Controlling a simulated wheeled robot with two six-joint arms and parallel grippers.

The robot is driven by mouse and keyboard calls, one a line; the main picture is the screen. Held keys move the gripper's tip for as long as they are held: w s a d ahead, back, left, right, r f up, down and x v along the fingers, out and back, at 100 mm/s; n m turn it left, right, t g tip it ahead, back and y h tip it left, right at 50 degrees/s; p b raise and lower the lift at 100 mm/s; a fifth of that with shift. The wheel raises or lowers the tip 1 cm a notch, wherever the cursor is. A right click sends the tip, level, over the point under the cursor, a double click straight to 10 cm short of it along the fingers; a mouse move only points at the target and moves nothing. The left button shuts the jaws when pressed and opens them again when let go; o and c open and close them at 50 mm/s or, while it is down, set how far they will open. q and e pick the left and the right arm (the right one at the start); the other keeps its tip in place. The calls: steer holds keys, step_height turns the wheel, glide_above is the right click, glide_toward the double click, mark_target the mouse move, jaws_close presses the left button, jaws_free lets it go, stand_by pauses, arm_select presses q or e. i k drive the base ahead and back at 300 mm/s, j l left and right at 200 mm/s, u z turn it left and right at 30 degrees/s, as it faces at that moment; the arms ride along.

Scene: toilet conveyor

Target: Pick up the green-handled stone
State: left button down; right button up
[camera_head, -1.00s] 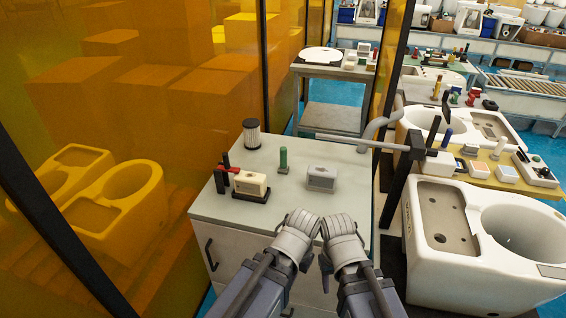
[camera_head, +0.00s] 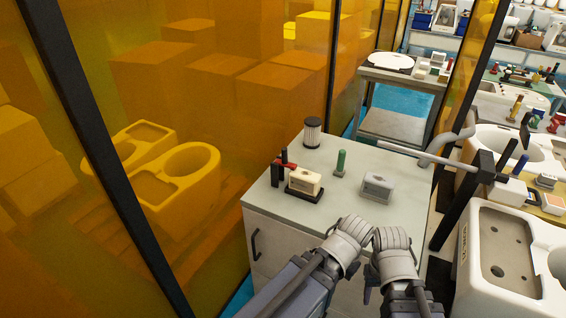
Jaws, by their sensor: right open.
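The green-handled stone (camera_head: 341,163) stands upright on the grey-topped cabinet (camera_head: 300,226). It has a green cylindrical handle on a small base. My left gripper (camera_head: 353,228) and my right gripper (camera_head: 389,239) are side by side over the cabinet's near right edge. Both are nearer to me than the stone and apart from it. The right gripper is open and holds nothing that I can see. The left gripper's fingers are hard to make out, so I cannot tell its opening.
A grey block (camera_head: 377,187) sits right of the stone. A cream block (camera_head: 305,181) with a red-and-black tool (camera_head: 285,166) is on its left. A black-capped filter (camera_head: 312,132) stands behind. An amber panel (camera_head: 230,95) is on the left, and a white ceramic basin (camera_head: 505,255) on the right.

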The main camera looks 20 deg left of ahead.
mark_target(340, 172)
steer(key=i+j+z, duration=0.65)
steer(key=i, duration=0.1)
